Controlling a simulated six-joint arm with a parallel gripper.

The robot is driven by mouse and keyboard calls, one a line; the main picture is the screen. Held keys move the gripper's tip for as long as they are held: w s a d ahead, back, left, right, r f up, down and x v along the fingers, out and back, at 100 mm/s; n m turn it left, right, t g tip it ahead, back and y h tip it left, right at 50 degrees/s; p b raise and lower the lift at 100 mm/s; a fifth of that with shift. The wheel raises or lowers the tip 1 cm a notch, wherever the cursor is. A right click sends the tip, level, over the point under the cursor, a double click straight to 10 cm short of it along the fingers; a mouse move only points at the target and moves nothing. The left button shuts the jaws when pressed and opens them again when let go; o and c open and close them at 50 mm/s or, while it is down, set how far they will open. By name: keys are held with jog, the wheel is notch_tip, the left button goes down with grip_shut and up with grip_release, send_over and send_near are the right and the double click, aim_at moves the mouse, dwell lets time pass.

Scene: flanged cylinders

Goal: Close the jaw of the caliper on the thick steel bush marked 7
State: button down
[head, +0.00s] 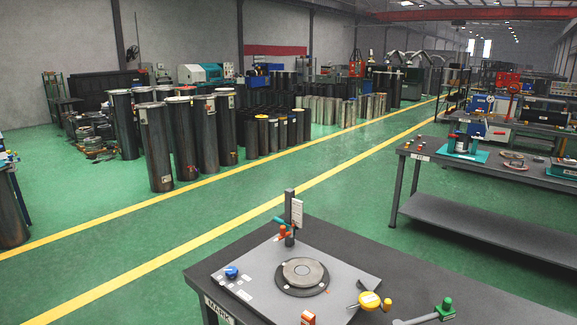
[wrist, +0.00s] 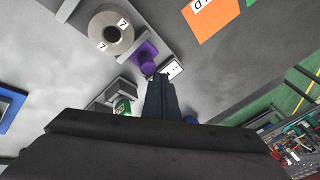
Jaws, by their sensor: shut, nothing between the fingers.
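The thick steel bush (wrist: 101,30) is a pale ring with a dark hole and 7 marks, at the upper left of the wrist view. A purple knob (wrist: 147,58) on a grey metal part is beside it; this may be the caliper's jaw, but I cannot tell for sure. Whether the grey part touches the bush is unclear. My gripper (wrist: 162,82) shows as dark fingers, shut and empty, just below the purple knob in the picture. Contact with the knob cannot be told. I cannot make out my gripper, the bush or the caliper in the head view.
In the wrist view, a green cylinder (wrist: 122,107) in a grey holder is left of my fingers, and an orange plate (wrist: 211,17) is upper right.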

jog(key=shift+s+a+f+b, duration=0.25)
jog(key=shift+f+b, duration=0.15)
jog(key=shift+f, duration=0.05)
jog(key=shift+s+a+f+b, duration=0.25)
jog(key=shift+f+b, duration=0.15)
jog(key=shift+f, duration=0.1)
jog(key=shift+s+a+f+b, duration=0.2)
jog(key=shift+a+f+b, duration=0.05)
jog(key=shift+f+b, duration=0.2)
dwell(1.5)
jog(key=shift+w+d+r+p, duration=0.4)
jog(key=shift+r+p, duration=0.25)
jog(key=shift+r, duration=0.1)
jog(key=shift+w+d+r+p, duration=0.35)
jog(key=shift+d+r+p, duration=0.05)
jog(key=shift+r+p, duration=0.35)
jog(key=shift+w+d+r+p, duration=0.4)
jog(key=shift+r+p, duration=0.2)
jog(key=shift+r, duration=0.15)
